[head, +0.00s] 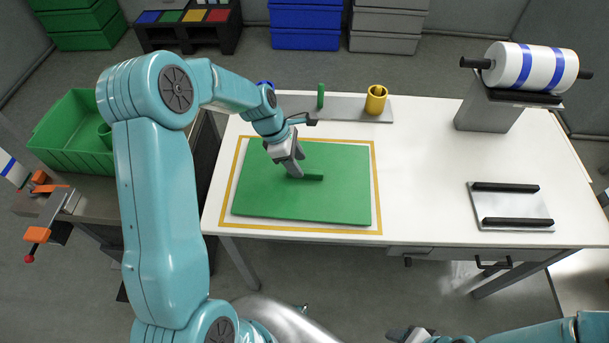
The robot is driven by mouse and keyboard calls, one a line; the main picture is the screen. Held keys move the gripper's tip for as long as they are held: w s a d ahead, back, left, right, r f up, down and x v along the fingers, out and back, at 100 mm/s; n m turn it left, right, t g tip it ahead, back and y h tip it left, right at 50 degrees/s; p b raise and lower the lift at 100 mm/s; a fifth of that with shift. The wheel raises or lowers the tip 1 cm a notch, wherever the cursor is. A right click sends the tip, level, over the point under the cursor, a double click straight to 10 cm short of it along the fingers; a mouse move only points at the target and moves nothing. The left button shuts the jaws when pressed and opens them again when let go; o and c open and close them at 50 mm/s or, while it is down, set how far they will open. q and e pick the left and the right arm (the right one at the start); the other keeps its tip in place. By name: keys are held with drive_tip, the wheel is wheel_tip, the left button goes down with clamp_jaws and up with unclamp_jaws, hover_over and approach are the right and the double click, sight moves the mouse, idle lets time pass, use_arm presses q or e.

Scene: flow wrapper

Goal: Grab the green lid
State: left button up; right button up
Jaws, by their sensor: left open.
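The green lid (330,200) is a flat green panel with a dark green bar handle (312,177) near its middle. It lies on the white table (440,150), inside a yellow outline. My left gripper (297,172) is open, pointing down at the left end of the handle. I cannot tell whether its fingers touch or straddle the handle. My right gripper (405,335) shows only partly at the bottom edge, away from the lid, and its jaws are not clear.
Behind the lid, a grey plate holds a green peg (321,95) and a yellow cup (376,99). A white roll with blue bands (530,67) stands at the back right. A plate with two black bars (510,206) lies at right. The table's middle right is clear.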

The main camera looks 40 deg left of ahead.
sight(305, 171)
use_arm(q)
drive_tip(key=x, duration=0.3)
drive_tip(key=shift+w+d, duration=0.1)
drive_tip(key=shift+d, duration=0.05)
drive_tip(key=shift+f, duration=0.25)
drive_tip(key=shift+f, duration=0.2)
clamp_jaws()
